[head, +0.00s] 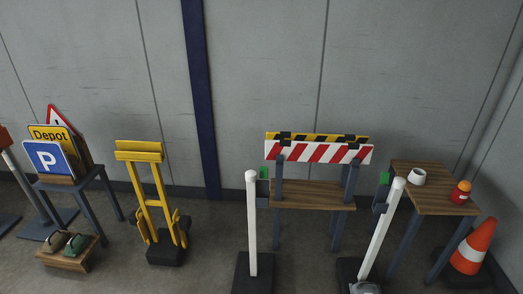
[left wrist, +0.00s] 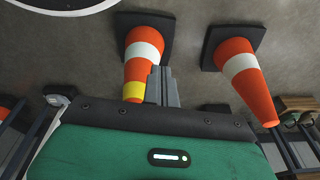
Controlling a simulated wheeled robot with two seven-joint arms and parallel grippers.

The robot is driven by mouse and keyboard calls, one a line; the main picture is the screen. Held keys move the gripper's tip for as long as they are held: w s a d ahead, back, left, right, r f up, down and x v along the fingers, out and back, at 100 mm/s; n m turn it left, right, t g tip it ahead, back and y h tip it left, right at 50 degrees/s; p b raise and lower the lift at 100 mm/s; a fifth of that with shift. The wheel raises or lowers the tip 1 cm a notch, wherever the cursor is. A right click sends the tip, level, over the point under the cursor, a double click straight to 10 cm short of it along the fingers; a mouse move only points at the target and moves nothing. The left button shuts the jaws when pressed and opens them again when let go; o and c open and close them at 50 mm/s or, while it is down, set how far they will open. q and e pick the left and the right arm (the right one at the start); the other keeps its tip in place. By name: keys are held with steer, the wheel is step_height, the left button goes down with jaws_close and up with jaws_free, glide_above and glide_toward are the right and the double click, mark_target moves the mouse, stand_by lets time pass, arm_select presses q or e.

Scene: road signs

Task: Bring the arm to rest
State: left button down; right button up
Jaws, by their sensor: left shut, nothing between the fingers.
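My left gripper (left wrist: 160,85) shows in the left wrist view, with its grey fingers together and nothing between them. Its green housing fills the lower part of that view. I make out neither gripper in the head view.
A striped barrier board (head: 318,152) stands on a trestle between two white posts (head: 252,225). A side table (head: 435,187) with a mug (head: 418,176), a yellow trestle (head: 150,195), a sign rack with a parking sign (head: 46,159) and a cone (head: 473,246) stand along the wall.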

arm_select(q)
steer(key=s+a+f, duration=0.1)
steer(key=s+f, duration=0.8)
steer(key=s+a+f+g, duration=0.1)
steer(key=s+a+f, duration=0.1)
steer(key=s+f, duration=0.8)
steer(key=shift+s+a+f, duration=0.15)
steer(key=shift+a, duration=0.1)
